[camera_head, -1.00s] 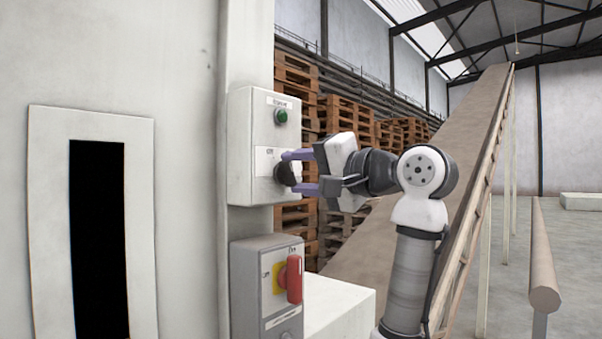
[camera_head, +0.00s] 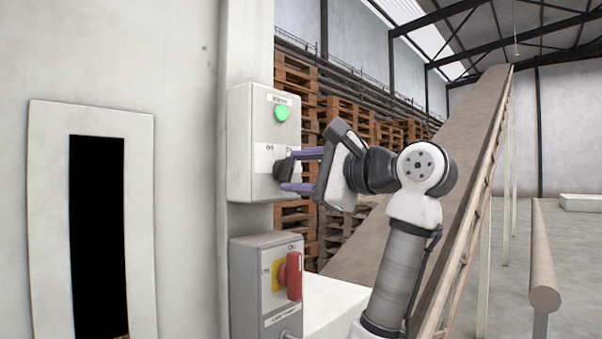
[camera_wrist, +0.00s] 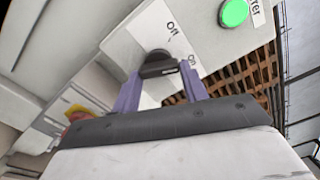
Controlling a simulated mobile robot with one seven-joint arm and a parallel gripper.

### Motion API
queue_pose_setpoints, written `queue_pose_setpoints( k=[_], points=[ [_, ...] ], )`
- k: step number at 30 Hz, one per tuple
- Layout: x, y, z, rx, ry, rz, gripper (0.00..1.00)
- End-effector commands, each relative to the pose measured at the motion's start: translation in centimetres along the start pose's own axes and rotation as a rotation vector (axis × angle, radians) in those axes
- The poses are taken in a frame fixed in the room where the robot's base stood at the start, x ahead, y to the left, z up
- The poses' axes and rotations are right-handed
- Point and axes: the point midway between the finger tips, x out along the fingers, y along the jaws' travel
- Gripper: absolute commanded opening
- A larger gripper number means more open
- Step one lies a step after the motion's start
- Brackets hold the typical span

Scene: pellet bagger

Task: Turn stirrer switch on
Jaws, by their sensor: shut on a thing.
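The stirrer switch is a black rotary knob (camera_head: 283,170) on the front of the upper grey control box (camera_head: 249,180). A green lamp (camera_head: 282,113) above the knob is lit bright. My gripper (camera_head: 296,172) is shut on the knob, with one purple finger on each side of it. In the wrist view the knob (camera_wrist: 158,65) sits between the fingertips, below a plate (camera_wrist: 170,32) marked Off and On. Its pale mark lies toward the On side. The lamp (camera_wrist: 234,13) also glows there.
A lower grey box (camera_head: 268,310) with a red handle (camera_head: 294,276) on a yellow plate sits just under my gripper. A pale ledge (camera_head: 335,310) stands beside it. A sloping conveyor (camera_head: 450,150) and stacked pallets (camera_head: 297,75) are behind my arm.

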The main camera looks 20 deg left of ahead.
Motion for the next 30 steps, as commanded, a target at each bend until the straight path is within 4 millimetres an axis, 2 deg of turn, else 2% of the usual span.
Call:
queue_pose_setpoints(
  k=[9,24,25,30],
  points=[
    [0.02,0.07,0.04,0.11,-0.001,0.0,0.21],
    [0.0,0.05,0.0,0.131,0.0,0.0,0.21],
    [0.01,0.06,0.0,0.131,0.0,0.0,0.45],
    [0.0,0.06,0.0,0.13,0.0,0.0,0.65]
  ],
)
